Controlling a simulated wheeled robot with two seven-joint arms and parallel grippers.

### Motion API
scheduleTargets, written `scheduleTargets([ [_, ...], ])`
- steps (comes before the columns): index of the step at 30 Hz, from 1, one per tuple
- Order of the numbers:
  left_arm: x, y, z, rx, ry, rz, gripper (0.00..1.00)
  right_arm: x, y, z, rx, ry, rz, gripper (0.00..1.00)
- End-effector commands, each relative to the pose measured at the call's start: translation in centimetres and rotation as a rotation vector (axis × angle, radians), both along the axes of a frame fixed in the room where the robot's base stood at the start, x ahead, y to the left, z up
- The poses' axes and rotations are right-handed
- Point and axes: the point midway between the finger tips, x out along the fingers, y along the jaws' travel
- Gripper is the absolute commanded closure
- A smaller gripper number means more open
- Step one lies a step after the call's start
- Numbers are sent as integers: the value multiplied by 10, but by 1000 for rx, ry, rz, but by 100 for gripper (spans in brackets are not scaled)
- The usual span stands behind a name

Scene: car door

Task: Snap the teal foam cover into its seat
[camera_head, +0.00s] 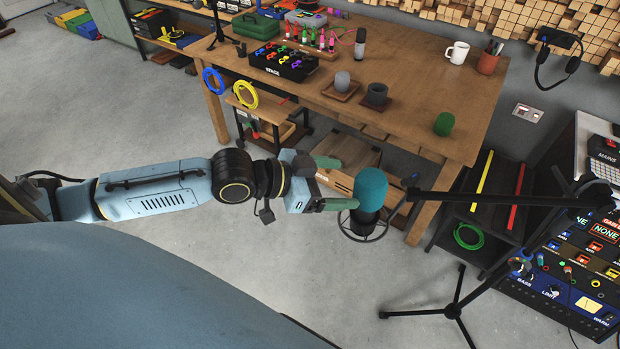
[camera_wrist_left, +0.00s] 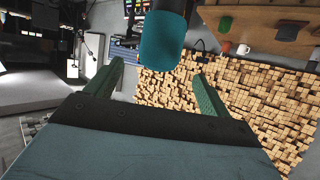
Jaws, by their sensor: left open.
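The teal foam cover (camera_head: 371,188) sits upright on the top end of a dark microphone (camera_head: 365,218). The microphone hangs in a ring mount on a black stand. My left gripper (camera_head: 340,182) is open, with green fingers spread just left of the cover. In the left wrist view the teal cover (camera_wrist_left: 164,42) lies ahead of the gap between the open fingertips (camera_wrist_left: 158,68), with the dark microphone (camera_wrist_left: 171,5) at the top edge. The cover is not gripped. How deep it sits on the microphone cannot be told. My right gripper is not in view.
The black microphone stand (camera_head: 462,197) reaches in from the right, its tripod legs (camera_head: 453,309) on the floor. An equipment rack (camera_head: 575,270) stands right.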

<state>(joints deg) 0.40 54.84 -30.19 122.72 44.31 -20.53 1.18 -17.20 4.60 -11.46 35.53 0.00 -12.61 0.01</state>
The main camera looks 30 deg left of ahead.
Motion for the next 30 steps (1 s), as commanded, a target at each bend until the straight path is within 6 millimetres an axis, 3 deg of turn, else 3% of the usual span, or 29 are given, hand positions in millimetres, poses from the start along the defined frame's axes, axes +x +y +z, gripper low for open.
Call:
scheduleTargets([
  [3, -17, 15, 7, 5, 3, -2, 19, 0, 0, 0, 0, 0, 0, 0],
  [10, -36, 33, 18, 3, 3, 0, 19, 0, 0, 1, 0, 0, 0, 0],
  [30, -42, 38, 23, 0, 0, -1, 19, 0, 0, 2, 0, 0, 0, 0],
])
